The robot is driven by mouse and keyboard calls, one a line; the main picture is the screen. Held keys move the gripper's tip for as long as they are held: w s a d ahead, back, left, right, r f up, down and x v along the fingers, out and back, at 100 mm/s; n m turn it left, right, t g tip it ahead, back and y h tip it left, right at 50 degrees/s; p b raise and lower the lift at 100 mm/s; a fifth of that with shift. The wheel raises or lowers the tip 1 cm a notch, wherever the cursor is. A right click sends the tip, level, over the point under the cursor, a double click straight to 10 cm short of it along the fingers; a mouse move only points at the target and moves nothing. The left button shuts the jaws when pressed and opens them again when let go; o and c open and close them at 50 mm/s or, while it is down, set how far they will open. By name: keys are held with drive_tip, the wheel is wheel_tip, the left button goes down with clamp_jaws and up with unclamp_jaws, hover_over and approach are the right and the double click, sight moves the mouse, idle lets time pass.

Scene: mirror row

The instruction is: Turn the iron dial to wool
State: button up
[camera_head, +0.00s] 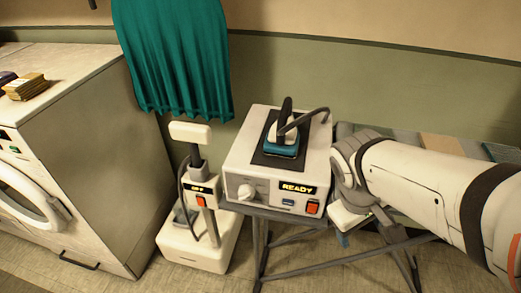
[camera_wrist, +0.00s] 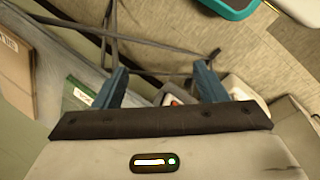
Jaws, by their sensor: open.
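The dial (camera_head: 246,192) is a small white knob on the front left of the white iron station (camera_head: 238,160). I cannot read its setting. The station's display (camera_head: 298,188) reads READY, with a red switch (camera_head: 312,207) below it. A teal-soled iron (camera_head: 283,145) rests on the dark pad on top. My gripper (camera_wrist: 160,72) is open in the wrist view, with nothing seen between its two blue fingers. In the head view my arm comes in from the right, with its wrist beside the station's right side; the fingers are mostly hidden there.
A garment steamer (camera_head: 203,240) with an OFF display stands left of the station, below a teal curtain-like cloth (camera_head: 180,55). A white washing machine (camera_head: 90,130) is at the far left. The station stands on a metal-legged board. A cardboard box (camera_wrist: 14,75) shows in the wrist view.

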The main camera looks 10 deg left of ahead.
drive_tip(key=w+a+f+n+t+h+b, duration=0.3)
drive_tip(key=w+f+n+h+b, duration=0.15)
drive_tip(key=f+n+b, duration=0.45)
drive_tip(key=n+t+y+b, duration=0.5)
drive_tip(key=n+t+b, duration=0.7)
drive_tip(key=n, duration=0.8)
approach(244, 198)
drive_tip(key=w+f+t+p, duration=0.2)
drive_tip(key=p, duration=0.1)
drive_tip(key=shift+h, duration=0.25)
drive_tip(key=w, duration=0.2)
drive_tip(key=w+d+b, duration=0.1)
drive_tip(key=w, duration=0.2)
drive_tip(key=w+b, duration=0.1)
drive_tip(key=w, duration=0.1)
drive_tip(key=shift+w+d+r, duration=0.15)
drive_tip(key=shift+d+r, duration=0.1)
drive_tip(key=shift+r, duration=0.1)
drive_tip(key=c, duration=0.9)
drive_tip(key=shift+d, duration=0.2)
drive_tip(key=shift+c, duration=0.4)
drive_tip(key=shift+a, duration=0.1)
